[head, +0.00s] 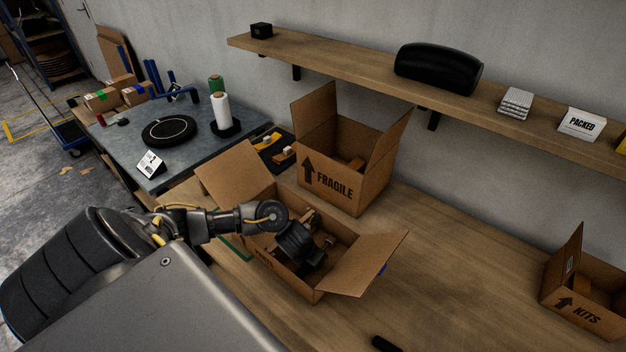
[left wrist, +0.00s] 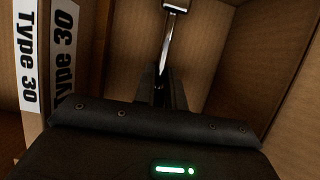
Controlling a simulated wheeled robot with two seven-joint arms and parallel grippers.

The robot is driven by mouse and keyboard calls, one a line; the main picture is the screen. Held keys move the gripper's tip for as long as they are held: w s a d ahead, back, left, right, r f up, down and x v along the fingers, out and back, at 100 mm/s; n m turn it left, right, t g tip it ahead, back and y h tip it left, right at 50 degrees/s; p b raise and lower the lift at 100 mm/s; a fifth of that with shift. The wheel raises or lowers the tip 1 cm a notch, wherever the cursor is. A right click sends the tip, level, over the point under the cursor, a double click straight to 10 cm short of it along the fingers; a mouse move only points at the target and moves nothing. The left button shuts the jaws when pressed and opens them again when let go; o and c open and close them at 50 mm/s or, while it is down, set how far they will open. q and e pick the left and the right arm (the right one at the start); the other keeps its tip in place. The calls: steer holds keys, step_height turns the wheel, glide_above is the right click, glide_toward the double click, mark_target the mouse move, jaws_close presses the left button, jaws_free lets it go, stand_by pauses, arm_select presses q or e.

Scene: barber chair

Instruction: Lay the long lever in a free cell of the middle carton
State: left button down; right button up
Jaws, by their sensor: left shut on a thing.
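The open cardboard carton (head: 352,272) in the middle of the bench has its flaps folded outward. My left gripper (head: 314,256) reaches down into this carton, and its body hides much of the inside. In the left wrist view my left gripper (left wrist: 162,98) is shut on the long lever (left wrist: 169,42), a shiny metal bar with a wider end at the top of the picture. Brown cardboard walls (left wrist: 225,60) stand around the lever. I cannot tell whether the lever touches the carton floor. My right gripper is not in view.
A FRAGILE carton (head: 338,183) stands behind, and a KITS carton (head: 585,312) at the far right. A wall shelf (head: 355,70) runs above. White "Type 30" labels (left wrist: 28,60) show at left in the wrist view. The bench right of the middle carton is mostly clear.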

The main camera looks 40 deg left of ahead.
arm_select(q)
steer(key=shift+w+f, duration=0.1)
steer(key=shift+f, duration=0.1)
steer(key=shift+f, duration=0.15)
steer(key=c, duration=1.5)
jaws_free()
steer(key=shift+o, duration=0.2)
steer(key=shift+r, duration=0.25)
steer(key=p+v, duration=0.4)
steer(key=v, duration=0.8)
steer(key=shift+f, duration=0.1)
